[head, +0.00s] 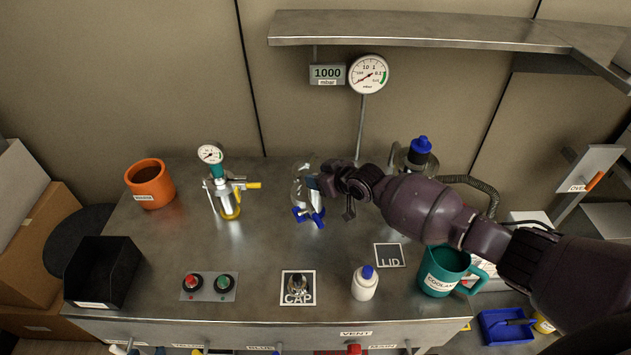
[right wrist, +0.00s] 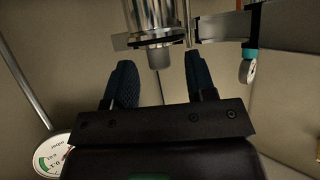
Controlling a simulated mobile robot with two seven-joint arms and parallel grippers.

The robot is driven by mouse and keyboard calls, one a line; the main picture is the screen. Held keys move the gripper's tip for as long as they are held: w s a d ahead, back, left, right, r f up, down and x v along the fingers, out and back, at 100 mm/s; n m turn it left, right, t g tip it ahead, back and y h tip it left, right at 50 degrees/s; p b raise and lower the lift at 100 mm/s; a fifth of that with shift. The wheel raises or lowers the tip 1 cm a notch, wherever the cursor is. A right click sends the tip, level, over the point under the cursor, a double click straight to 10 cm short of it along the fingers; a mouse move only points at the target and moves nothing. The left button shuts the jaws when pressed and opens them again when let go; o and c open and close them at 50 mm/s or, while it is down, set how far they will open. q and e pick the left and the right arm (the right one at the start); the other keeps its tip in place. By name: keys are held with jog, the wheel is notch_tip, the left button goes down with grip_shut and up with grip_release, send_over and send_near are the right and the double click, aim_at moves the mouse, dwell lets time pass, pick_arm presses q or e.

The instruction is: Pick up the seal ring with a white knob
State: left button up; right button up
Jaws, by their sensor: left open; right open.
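My right gripper (head: 314,184) comes in from the right, over the back middle of the bench beside a glass vessel (head: 301,192) with blue feet. In the right wrist view the gripper (right wrist: 160,78) is open, its two dark blue ribbed fingers apart. A pale grey-white knob (right wrist: 160,58) shows between the fingertips, with a visible gap on each side. It sits against a thin dark ring (right wrist: 143,41) at the end of a shiny cylinder (right wrist: 155,15). In the head view I cannot make out the ring or knob. My left gripper is not in view.
A gauge stand (head: 225,195) with a yellow handle stands left of the vessel. A pump with a blue cap (head: 421,146) is behind my right arm. A white bottle (head: 365,284) and a teal mug (head: 441,272) stand in front. The bench's middle left is clear.

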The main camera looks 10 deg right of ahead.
jog(key=shift+c, duration=0.2)
grip_shut()
jog(key=shift+r, duration=0.1)
